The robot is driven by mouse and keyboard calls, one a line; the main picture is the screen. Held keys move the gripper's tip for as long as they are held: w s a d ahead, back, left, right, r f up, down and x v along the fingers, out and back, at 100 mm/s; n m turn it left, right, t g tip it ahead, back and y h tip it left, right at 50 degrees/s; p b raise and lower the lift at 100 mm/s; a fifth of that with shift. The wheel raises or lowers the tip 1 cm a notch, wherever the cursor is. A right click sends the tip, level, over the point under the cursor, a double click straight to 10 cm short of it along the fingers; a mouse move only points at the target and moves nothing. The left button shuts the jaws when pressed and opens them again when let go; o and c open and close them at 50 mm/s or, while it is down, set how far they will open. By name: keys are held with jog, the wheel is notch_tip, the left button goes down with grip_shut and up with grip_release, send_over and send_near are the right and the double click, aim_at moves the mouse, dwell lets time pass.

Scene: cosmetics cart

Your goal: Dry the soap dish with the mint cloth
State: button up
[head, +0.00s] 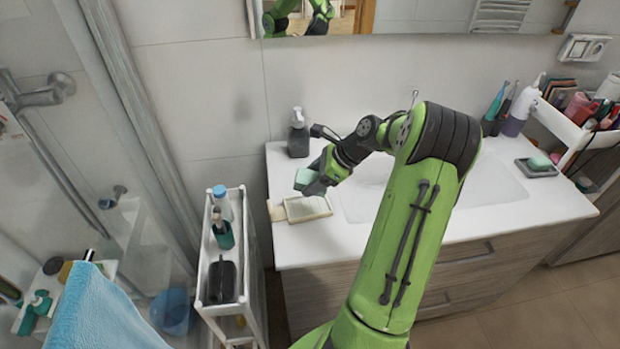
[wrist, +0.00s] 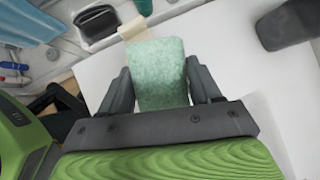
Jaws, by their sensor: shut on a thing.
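The mint cloth (wrist: 158,75) is a folded pale green block between the fingers of my gripper (wrist: 160,88) in the wrist view. My gripper (head: 308,184) is shut on it and also shows in the head view, with the cloth (head: 304,179) at its tip. The soap dish (head: 307,208) is a cream, shallow rectangular dish near the left front corner of the white counter. My gripper and the cloth are just above and behind it in the head view; I cannot tell whether they touch. In the wrist view the cloth hides most or all of the dish.
A dark pump bottle (head: 298,133) stands at the counter's back left. A narrow white cart (head: 205,270) with bottles stands left of the counter. The washbasin (head: 372,203) lies right of the dish, partly behind my arm. A dark dish with green soap (head: 537,166) sits at the right.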

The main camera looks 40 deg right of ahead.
jog(key=shift+s+d+f+b, duration=0.2)
jog(key=shift+d+f+b, duration=0.1)
jog(key=shift+f+b, duration=0.2)
jog(key=b, duration=0.6)
send_over(315, 208)
notch_tip(315, 208, down, 5)
jog(key=shift+w, duration=0.1)
